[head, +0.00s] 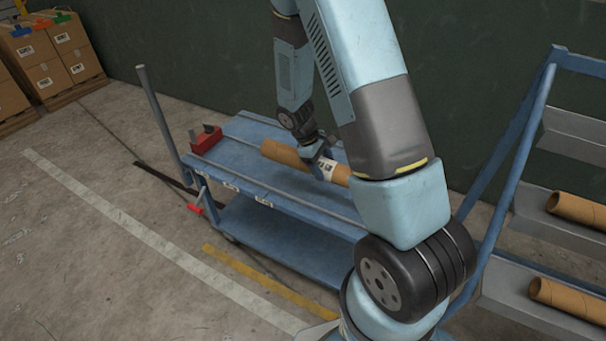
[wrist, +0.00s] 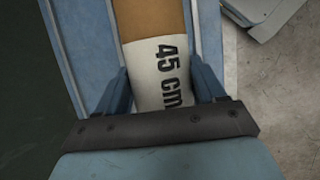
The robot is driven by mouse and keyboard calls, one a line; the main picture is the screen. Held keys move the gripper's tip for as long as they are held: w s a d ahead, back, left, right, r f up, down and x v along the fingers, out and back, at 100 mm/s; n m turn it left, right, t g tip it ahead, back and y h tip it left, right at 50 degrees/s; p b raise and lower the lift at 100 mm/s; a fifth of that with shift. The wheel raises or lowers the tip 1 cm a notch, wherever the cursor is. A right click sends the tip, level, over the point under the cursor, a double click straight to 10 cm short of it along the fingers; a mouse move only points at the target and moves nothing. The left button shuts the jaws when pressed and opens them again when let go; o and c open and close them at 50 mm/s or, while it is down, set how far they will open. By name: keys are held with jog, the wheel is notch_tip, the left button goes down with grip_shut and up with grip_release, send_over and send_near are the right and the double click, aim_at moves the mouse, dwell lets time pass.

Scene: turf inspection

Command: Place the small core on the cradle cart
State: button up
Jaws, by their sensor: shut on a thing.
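A brown cardboard core (head: 284,154) with a white label is in my gripper (head: 318,160), over the top deck of the blue cradle cart (head: 240,160). In the wrist view the core (wrist: 152,22) runs away between the two fingers of my gripper (wrist: 160,88). Its label reads "45 cm". The fingers are shut on it at the label. The core lies along the length of the deck; whether it touches the deck I cannot tell. My arm hides the right part of the cart and the core's right end.
A red block-like object (head: 206,142) sits at the deck's left end, near an upright grey post (head: 157,110). A blue rack (head: 515,150) at the right holds more cores (head: 575,210). Cardboard boxes (head: 55,60) stand at the back left. The floor at the front left is clear.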

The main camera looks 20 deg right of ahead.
jog(key=w, duration=0.1)
jog(key=w+a+f, duration=0.1)
jog(key=w, duration=0.1)
jog(key=w+a+f, duration=0.1)
jog(key=shift+w+a+f, duration=0.1)
jog(key=shift+w+f, duration=0.1)
jog(key=shift+w, duration=0.2)
jog(key=w+f, duration=0.1)
jog(key=w+a+f, duration=0.1)
jog(key=w+f, duration=0.1)
jog(key=w+a+f, duration=0.1)
jog(key=f, duration=0.1)
jog(key=shift+w+f, duration=0.35)
jog(key=shift+f, duration=0.05)
notch_tip(320, 180, down, 3)
jog(key=shift+w+a+f, duration=0.1)
jog(key=shift+f, duration=0.05)
jog(key=o, duration=1.4)
